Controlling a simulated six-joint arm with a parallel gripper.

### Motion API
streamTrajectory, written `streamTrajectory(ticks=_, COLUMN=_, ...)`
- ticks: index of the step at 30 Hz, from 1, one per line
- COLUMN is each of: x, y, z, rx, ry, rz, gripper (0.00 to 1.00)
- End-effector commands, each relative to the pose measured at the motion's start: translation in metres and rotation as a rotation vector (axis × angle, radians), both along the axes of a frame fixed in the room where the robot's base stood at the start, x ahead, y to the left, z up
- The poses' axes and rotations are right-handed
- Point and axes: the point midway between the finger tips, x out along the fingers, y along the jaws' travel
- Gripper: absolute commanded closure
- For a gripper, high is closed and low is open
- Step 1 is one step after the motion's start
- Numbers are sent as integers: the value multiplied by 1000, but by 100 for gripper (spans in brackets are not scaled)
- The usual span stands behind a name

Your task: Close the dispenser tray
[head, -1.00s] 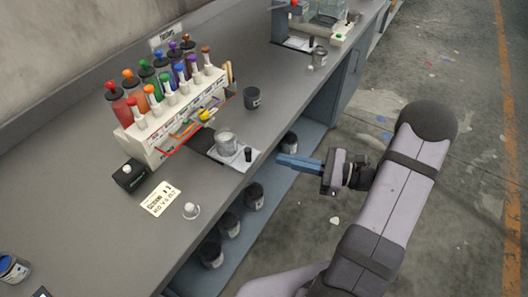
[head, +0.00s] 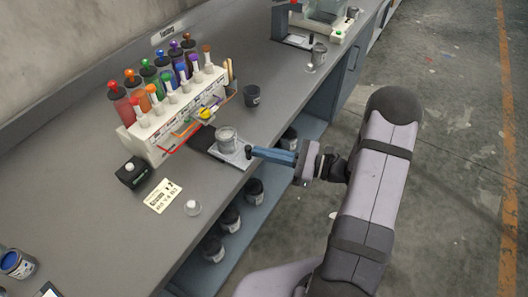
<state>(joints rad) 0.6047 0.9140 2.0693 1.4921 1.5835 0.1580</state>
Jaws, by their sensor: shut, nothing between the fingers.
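The dispenser (head: 170,130) stands on the grey bench, a white unit with several coloured bottles in a row on top. Its tray (head: 241,163), a light plate with a dark part toward the dispenser, sticks out at the front toward the bench edge. A grey metal can (head: 226,140) stands on the tray. A small black knob (head: 248,152) rises at the tray's outer end. My gripper (head: 256,152) is shut and empty, its blue fingers pointing left with the tips at the knob. I cannot tell whether they touch it.
A dark cup (head: 251,95) stands right of the dispenser. A black box with a white button (head: 131,173), a label card (head: 162,196) and a small clear-and-white item (head: 192,207) lie left of the tray. Dark cans (head: 230,218) stand on the shelf below. The aisle floor is clear.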

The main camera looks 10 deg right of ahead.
Motion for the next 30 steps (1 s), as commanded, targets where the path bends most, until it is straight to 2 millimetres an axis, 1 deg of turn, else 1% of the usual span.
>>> streamTrajectory(ticks=2, x=4, y=5, z=0, rx=-1, ry=0, rz=4, gripper=100)
streamTrajectory(ticks=5, x=15, y=17, z=-1, rx=-3, ry=-2, rz=8, gripper=100)
streamTrajectory(ticks=12, x=54, y=55, z=-2, rx=-3, ry=-2, rz=6, gripper=100)
streamTrajectory(ticks=15, x=64, y=65, z=-1, rx=-2, ry=-1, rz=5, gripper=100)
streamTrajectory(ticks=19, x=69, y=70, z=0, rx=1, ry=-1, rz=1, gripper=100)
streamTrajectory(ticks=30, x=70, y=69, z=3, rx=3, ry=-7, rz=1, gripper=100)
